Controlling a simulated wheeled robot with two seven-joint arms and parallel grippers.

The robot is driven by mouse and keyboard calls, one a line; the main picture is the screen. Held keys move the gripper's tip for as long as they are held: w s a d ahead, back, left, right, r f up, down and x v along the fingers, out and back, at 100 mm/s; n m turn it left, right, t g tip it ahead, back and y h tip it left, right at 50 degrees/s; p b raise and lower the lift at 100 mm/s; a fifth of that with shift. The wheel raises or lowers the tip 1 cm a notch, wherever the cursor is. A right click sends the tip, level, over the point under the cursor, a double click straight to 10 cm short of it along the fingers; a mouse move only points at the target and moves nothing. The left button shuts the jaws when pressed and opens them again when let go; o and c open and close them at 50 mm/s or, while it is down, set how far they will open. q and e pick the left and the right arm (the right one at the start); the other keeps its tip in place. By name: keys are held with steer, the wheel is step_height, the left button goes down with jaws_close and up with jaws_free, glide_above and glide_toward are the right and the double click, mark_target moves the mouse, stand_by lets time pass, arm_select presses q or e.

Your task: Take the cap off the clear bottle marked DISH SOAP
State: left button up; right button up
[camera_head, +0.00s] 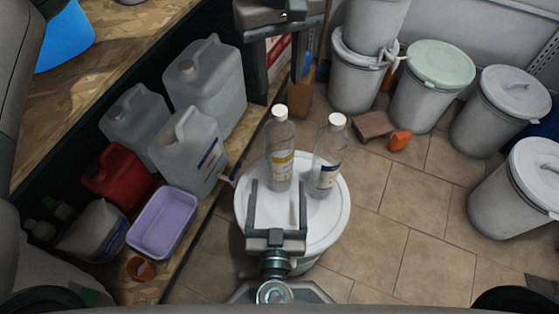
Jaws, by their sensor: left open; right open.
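Two clear bottles with white caps stand upright on a white drum lid (335,210). The left bottle (280,142) has a yellow-and-white label, and its cap (279,112) is on. The right bottle (328,155) has a blue-and-white label, and its cap (337,120) is on. The lettering is too small to read, so I cannot tell which is DISH SOAP. My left gripper (278,82) is open and empty, above the left bottle's cap in the picture. My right gripper (277,186) is open, its fingertips on either side of the left bottle's lower part in the picture; I cannot tell whether they touch.
A wooden shelf at left holds several grey jugs (203,85), a red can (117,175), a lilac tub (162,222) and an orange cup (140,269). Several lidded drums (433,95) stand at the back and right. An orange item (400,140) lies on the floor.

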mark_target(280, 110)
steer(key=w, duration=1.4)
steer(key=shift+w+d, duration=0.3)
steer(key=shift+w, duration=0.05)
jaws_close()
arm_select(q)
steer(key=m, duration=1.3)
steer(key=shift+m, duration=0.3)
steer(key=shift+f, duration=4)
